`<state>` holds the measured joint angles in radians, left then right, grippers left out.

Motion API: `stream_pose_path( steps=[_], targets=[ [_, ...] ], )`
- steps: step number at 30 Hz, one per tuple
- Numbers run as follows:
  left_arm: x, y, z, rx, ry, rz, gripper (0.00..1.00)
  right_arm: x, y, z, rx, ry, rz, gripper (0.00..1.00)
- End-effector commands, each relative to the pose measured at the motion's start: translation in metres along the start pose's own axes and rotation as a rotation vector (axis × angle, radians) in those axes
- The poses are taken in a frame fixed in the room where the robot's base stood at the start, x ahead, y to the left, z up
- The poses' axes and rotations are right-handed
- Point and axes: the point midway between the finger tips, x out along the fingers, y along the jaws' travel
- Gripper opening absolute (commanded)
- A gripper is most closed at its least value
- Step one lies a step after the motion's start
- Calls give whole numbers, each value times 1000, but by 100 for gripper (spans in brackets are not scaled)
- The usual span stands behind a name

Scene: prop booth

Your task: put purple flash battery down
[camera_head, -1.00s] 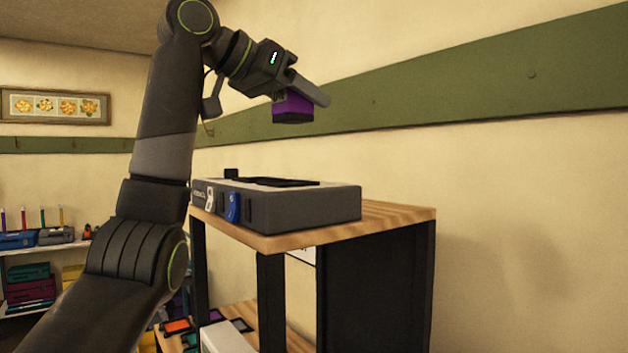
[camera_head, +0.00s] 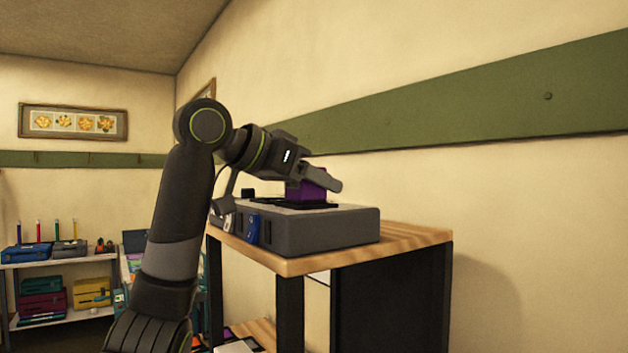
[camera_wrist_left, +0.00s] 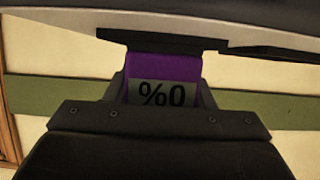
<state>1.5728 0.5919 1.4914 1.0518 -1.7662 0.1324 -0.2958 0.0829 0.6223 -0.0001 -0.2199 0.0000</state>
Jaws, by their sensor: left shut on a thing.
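The purple flash battery (camera_head: 308,186) is upright between the fingers of my left gripper (camera_head: 325,180). Its lower end is at the black plate on top of a grey box-shaped device (camera_head: 335,232); I cannot tell whether it is fully seated. In the left wrist view, the purple battery (camera_wrist_left: 165,68) shows a label with dark printed characters, and its far end meets a black strip on the pale surface of the device. My left gripper is shut on it. My right gripper is not in view.
The device stands on a wooden-topped stand (camera_head: 415,236) with dark sides, with bare wood at its right end. A green rail (camera_head: 450,104) runs along the wall behind. A low white shelf (camera_head: 60,258) with several coloured cases is at the far left.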

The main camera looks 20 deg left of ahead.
Motion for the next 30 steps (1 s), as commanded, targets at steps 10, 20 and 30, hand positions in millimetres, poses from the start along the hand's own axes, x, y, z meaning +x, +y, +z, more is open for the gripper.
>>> stream_pose_path(
  steps=[10,20,30],
  targets=[
    [1,0,2,1,1,0,54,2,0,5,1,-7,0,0],
    [1,0,2,1,1,0,71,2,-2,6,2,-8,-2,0],
    [-30,-1,2,3,4,-5,71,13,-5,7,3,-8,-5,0]
  ],
)
